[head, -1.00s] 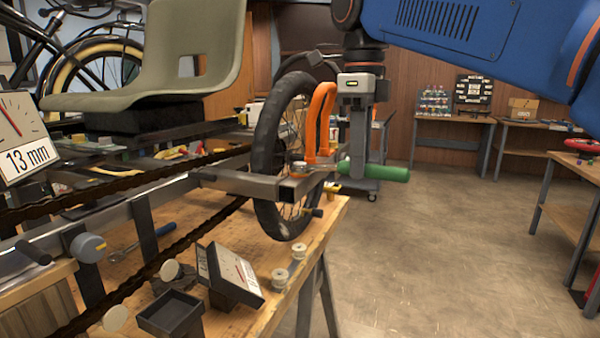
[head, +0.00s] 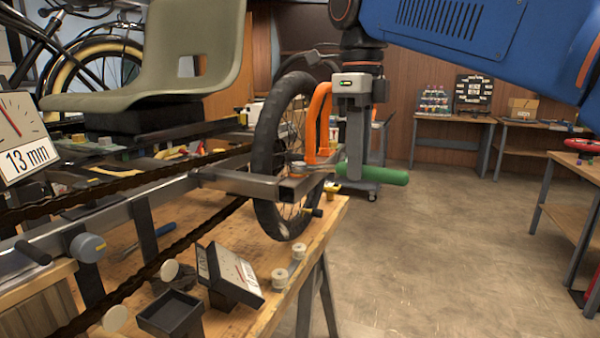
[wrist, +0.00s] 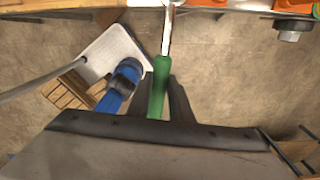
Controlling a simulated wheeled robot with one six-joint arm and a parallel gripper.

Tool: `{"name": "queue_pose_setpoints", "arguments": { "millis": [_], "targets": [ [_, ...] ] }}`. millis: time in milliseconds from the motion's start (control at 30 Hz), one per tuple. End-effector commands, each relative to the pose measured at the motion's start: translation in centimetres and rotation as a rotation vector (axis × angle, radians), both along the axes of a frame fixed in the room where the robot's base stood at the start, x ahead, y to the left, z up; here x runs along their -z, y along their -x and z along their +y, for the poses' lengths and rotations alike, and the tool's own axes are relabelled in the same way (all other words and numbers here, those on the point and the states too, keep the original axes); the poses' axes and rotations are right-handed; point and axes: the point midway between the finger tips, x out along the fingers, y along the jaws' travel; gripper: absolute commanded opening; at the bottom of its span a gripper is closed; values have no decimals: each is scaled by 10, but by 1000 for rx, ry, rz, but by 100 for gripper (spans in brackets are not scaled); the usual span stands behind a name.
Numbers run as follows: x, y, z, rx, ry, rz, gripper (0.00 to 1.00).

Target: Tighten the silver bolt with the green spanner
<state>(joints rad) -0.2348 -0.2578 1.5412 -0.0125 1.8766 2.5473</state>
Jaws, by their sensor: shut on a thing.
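My gripper (head: 355,172) is shut on the green spanner (head: 380,175) at the end of the trike frame. In the wrist view the green handle (wrist: 159,88) lies between my fingers (wrist: 160,105), and its silver shaft runs up to the top edge. The spanner's head is mostly cut off there, and the frame tube and my fingers obscure it in the head view. A small silver round part (head: 298,167), perhaps the silver bolt, sits on the tube end. I cannot tell whether the spanner's jaw is around it.
A hex bolt (wrist: 290,32) hangs at the wrist view's upper right. An orange fork-shaped part (head: 318,118) and a black tyre (head: 267,150) stand close left of my gripper. Gauges and small rollers (head: 279,279) sit on the wooden bench (head: 262,310).

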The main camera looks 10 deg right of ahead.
Motion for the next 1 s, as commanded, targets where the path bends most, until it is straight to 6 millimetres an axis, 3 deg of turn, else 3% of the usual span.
{"name": "queue_pose_setpoints", "arguments": {
  "millis": [1000],
  "targets": [
    [0,9,9,101,-2,-1,0]
  ]
}}
